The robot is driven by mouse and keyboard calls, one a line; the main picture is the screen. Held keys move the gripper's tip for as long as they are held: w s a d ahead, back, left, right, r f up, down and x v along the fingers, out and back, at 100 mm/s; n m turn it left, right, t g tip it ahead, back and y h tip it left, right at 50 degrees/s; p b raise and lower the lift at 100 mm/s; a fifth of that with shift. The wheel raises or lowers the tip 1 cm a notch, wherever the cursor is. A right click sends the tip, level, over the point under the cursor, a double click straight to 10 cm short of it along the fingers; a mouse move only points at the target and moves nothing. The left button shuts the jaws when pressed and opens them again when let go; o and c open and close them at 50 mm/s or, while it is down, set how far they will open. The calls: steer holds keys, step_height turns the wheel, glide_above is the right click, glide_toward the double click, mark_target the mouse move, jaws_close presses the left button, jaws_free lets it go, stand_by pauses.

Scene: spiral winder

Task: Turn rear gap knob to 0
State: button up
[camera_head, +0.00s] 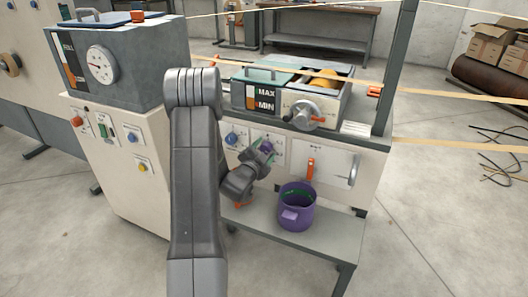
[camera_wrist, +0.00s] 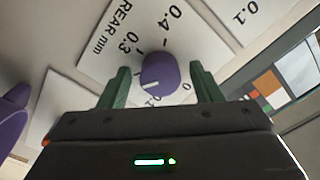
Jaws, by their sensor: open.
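The rear gap knob (camera_wrist: 159,72) is a round purple knob on a white label plate (camera_wrist: 125,45) marked "REAR mm" in the wrist view. The numbers 0.3, 0.4 and 0 are readable; another is partly hidden near my gripper. The knob's white line points toward the picture's lower left, away from the 0 mark at the lower right. My gripper (camera_wrist: 161,78) is open, with one green finger at each side of the knob and visible gaps. In the head view, my gripper (camera_head: 262,153) is at the machine's front panel; its wrist partly covers the plate.
A blue knob (camera_head: 232,138) sits left of my gripper. A purple pot (camera_head: 297,207) stands on the shelf (camera_head: 335,240) below right. An orange-handled lever (camera_head: 310,170) and a handwheel (camera_head: 305,114) are nearby. A grey control box (camera_head: 130,65) stands at left.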

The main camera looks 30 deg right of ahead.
steer(key=c, duration=1)
